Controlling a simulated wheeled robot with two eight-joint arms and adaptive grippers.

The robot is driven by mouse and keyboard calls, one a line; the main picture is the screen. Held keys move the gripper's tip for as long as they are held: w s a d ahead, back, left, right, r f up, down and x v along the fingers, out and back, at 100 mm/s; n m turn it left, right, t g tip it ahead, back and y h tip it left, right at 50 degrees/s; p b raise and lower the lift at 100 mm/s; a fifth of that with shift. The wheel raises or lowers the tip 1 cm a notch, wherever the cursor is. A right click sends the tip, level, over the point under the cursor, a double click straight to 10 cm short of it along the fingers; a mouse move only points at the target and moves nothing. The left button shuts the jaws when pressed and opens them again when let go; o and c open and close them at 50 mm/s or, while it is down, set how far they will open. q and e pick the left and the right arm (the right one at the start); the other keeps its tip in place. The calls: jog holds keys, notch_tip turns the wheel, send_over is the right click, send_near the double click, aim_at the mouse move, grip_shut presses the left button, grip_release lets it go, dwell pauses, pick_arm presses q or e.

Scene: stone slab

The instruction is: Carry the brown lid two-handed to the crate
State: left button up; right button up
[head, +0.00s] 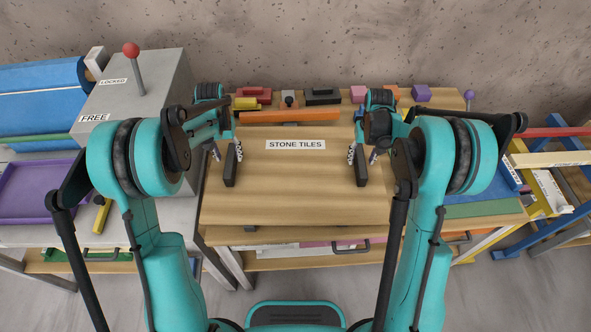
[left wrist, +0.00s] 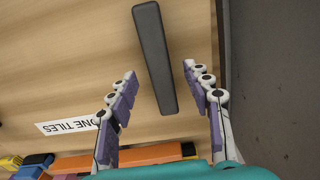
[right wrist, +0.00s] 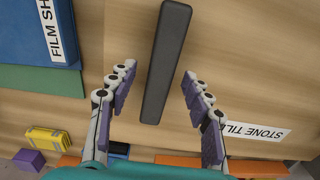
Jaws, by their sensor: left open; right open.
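The brown lid (head: 295,200) is a flat wood-toned board lying on the workbench, with a white "STONE TILES" label (head: 296,144) near its far side. It has two dark bar handles, the left one (head: 231,166) and the right one (head: 360,166). My left gripper (left wrist: 158,80) is open, its fingers on either side of the left handle (left wrist: 154,58) and apart from it. My right gripper (right wrist: 158,82) is open, its fingers either side of the right handle (right wrist: 166,62), also apart. I cannot pick out the crate for certain.
An orange bar (head: 290,117) and several small coloured blocks line the bench's back. Blue and green items (head: 484,208) lie at right. Drawers sit below the front edge.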

aim_at(230, 160)
pick_arm(q)
jog(key=shift+f, duration=1.65)
pick_arm(e)
jog(key=shift+f, duration=1.7)
pick_arm(q)
grip_shut()
pick_arm(e)
grip_shut()
